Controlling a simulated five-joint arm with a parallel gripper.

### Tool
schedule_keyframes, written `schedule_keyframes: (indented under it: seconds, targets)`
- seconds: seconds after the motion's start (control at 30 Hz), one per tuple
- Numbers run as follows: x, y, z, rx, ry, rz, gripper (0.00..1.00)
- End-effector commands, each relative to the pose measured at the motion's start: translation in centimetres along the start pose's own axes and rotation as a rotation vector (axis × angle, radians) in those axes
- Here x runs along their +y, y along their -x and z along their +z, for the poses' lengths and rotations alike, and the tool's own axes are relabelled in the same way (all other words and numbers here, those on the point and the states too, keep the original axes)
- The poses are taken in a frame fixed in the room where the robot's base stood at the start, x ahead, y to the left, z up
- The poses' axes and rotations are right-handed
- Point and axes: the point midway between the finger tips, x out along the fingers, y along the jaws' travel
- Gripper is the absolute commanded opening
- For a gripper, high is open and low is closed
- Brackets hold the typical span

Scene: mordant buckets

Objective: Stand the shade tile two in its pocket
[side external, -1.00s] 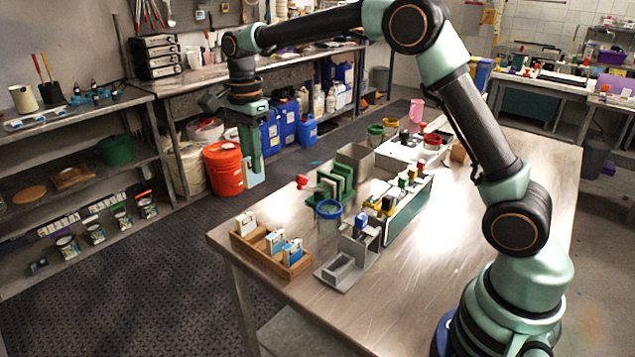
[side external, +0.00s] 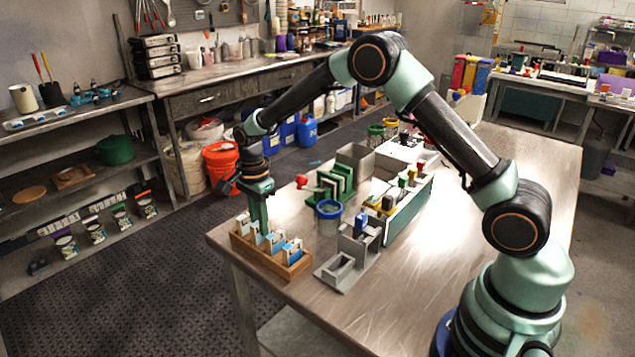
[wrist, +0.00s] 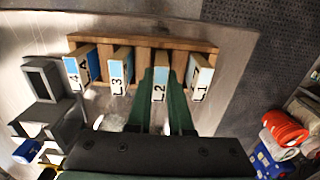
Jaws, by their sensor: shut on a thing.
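The shade tile two, white and blue and marked L2 (wrist: 160,75), stands upright in the wooden rack (wrist: 205,45), between the tiles marked L3 (wrist: 120,72) and L1 (wrist: 201,77). My gripper (wrist: 163,98) is shut on it, one green finger on each side. In the side view my gripper (side external: 260,224) points down at the rack (side external: 268,258), and its fingers partly cover the tile. The tile's lower edge is hidden, so I cannot tell whether it touches the pocket floor.
The tile marked L4 (wrist: 82,68) stands at the rack's other end. A grey holder (side external: 346,272) is beside the rack, with a blue ring-shaped item (side external: 328,209) and a green rack (side external: 335,183) behind. The table's edge is close to the wooden rack.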

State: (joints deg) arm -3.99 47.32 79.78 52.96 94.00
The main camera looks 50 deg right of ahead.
Motion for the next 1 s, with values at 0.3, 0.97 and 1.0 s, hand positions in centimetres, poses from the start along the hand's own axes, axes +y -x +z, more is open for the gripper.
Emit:
schedule_keyframes:
  seconds: [0.3, 0.97, 1.0]
  targets:
    - [0.0, -0.5, 0.0, 0.000, 0.000, -0.001, 0.00]
    - [-0.1, 0.7, 0.0, 0.000, 0.000, -0.004, 0.49]
    - [-0.1, 1.3, 0.0, 0.000, 0.000, -0.005, 0.49]
